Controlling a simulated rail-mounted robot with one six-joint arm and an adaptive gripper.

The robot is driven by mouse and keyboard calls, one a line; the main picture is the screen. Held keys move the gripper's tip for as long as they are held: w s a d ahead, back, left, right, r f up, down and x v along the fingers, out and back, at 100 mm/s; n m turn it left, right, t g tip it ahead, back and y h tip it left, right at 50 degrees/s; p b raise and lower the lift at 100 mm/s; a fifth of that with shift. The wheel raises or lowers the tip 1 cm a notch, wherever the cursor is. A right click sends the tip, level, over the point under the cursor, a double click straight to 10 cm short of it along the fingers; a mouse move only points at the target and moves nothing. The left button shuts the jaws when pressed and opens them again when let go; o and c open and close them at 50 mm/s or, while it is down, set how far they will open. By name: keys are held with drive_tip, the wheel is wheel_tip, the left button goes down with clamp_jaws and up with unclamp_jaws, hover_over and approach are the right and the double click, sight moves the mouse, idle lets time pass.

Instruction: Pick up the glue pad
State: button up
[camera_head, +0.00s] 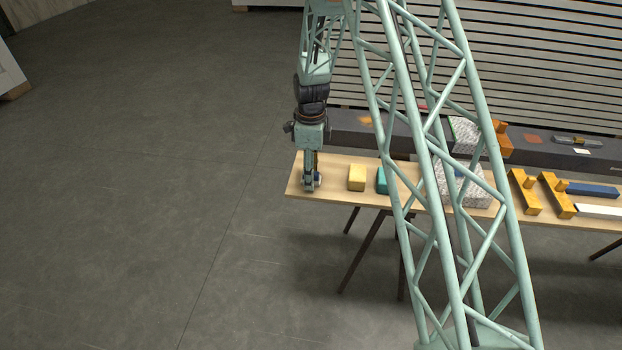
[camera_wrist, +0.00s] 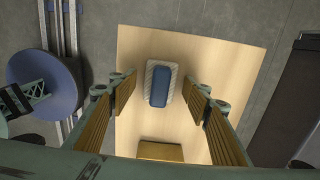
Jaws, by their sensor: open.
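The pad that I take for the glue pad (camera_wrist: 159,84) is a small block with a blue top and a pale speckled rim. In the wrist view it lies on the wooden table top, between and beyond my finger tips. My gripper (camera_wrist: 160,98) is open, with one finger to each side of the pad and nothing held. In the head view my gripper (camera_head: 311,183) points down over the table's left end, and only a bit of blue shows beside it. I cannot tell whether the fingers touch the pad.
A yellow block (camera_head: 357,177) stands to the right on the table (camera_head: 335,168), then a teal block (camera_head: 381,180). The yellow block also shows in the wrist view (camera_wrist: 160,151). Several yellow brackets (camera_head: 524,192) lie further right. A dark beam (camera_head: 350,130) runs behind.

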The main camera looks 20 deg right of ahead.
drive_tip(key=shift+c, duration=0.7)
drive_tip(key=c, duration=0.8)
drive_tip(key=shift+r, duration=0.15)
drive_tip(key=shift+r+p, duration=0.45)
drive_tip(key=shift+r, duration=1.2)
drive_tip(key=s+a+r+p, duration=0.1)
drive_tip(key=s+a, duration=0.1)
drive_tip(key=s, duration=1.3)
drive_tip(key=shift+s+a+r, duration=0.15)
drive_tip(key=shift+s+r, duration=0.05)
drive_tip(key=shift+s, duration=0.2)
drive_tip(key=shift+o, duration=0.5)
drive_tip(key=shift+w, duration=0.15)
